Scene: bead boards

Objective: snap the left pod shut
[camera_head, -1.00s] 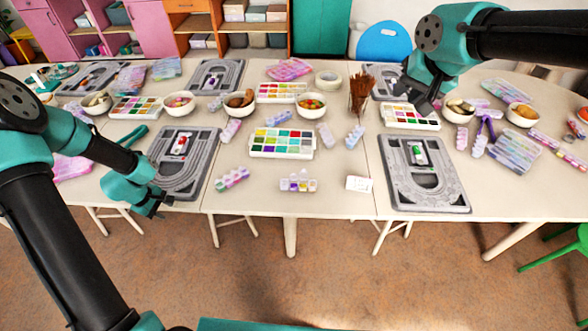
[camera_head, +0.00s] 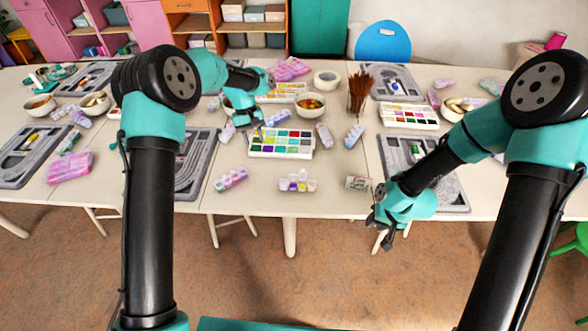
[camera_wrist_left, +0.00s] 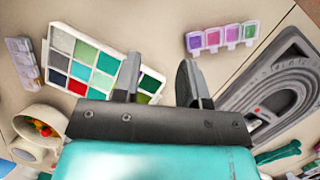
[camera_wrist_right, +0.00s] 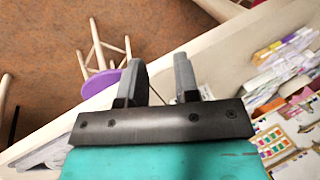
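A pod (camera_head: 230,179) with a row of purple, pink and green compartments lies on the table near the front edge, left of the middle. It also shows in the left wrist view (camera_wrist_left: 222,37). A second pod (camera_head: 298,183) lies to its right. I cannot tell how the lids stand. My left gripper (camera_head: 247,120) is over the left edge of the paint palette (camera_head: 282,143), behind the first pod; in the left wrist view its fingers (camera_wrist_left: 158,85) are apart and empty. My right gripper (camera_head: 384,232) is off the table's front edge; its fingers (camera_wrist_right: 160,80) are apart and empty.
A grey bead board (camera_head: 192,187) lies left of the first pod and another (camera_head: 450,190) at the right, partly behind my right arm. Bowls, a brush cup (camera_head: 360,95) and other pods stand farther back.

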